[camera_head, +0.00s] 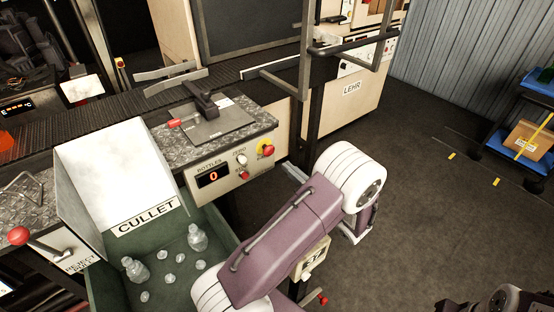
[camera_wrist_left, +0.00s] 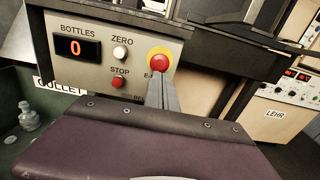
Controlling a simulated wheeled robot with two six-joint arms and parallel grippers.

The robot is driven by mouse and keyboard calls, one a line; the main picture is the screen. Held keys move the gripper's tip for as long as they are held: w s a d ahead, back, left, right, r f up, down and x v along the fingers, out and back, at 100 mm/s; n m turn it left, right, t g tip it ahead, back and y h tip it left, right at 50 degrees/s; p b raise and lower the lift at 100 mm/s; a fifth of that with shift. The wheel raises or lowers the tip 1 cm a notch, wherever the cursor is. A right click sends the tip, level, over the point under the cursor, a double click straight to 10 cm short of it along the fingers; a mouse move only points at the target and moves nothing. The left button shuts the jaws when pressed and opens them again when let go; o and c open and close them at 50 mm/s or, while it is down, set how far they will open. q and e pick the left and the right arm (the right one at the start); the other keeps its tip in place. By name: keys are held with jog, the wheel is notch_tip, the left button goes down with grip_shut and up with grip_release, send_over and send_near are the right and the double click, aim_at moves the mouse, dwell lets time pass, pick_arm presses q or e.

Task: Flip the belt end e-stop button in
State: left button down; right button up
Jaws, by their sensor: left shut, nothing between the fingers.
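The belt end e-stop button (camera_head: 266,150) is a red mushroom head on a yellow base, at the right end of the control panel's front face. In the left wrist view the e-stop button (camera_wrist_left: 159,61) is near the top centre. My left gripper (camera_head: 287,167) is shut and empty, with its grey fingers pointing at the panel. In the left wrist view the left gripper's fingertips (camera_wrist_left: 162,76) appear just below the red head and hide part of the label. I cannot tell whether they touch it.
The panel (camera_wrist_left: 105,39) also carries a bottle counter reading 0, a white ZERO button (camera_wrist_left: 120,52) and a red STOP button (camera_wrist_left: 118,82). A CULLET bin (camera_head: 222,237) with bottles stands left. The LEHR cabinet (camera_head: 352,105) is behind right. Open floor lies right.

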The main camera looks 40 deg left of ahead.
aim_at(271, 152)
pick_arm(q)
jog(key=x, duration=0.6)
jog(key=shift+a+b, duration=0.15)
jog(key=shift+b, duration=0.25)
jog(key=shift+w+a, duration=0.1)
pick_arm(e)
jog(key=shift+f, duration=0.55)
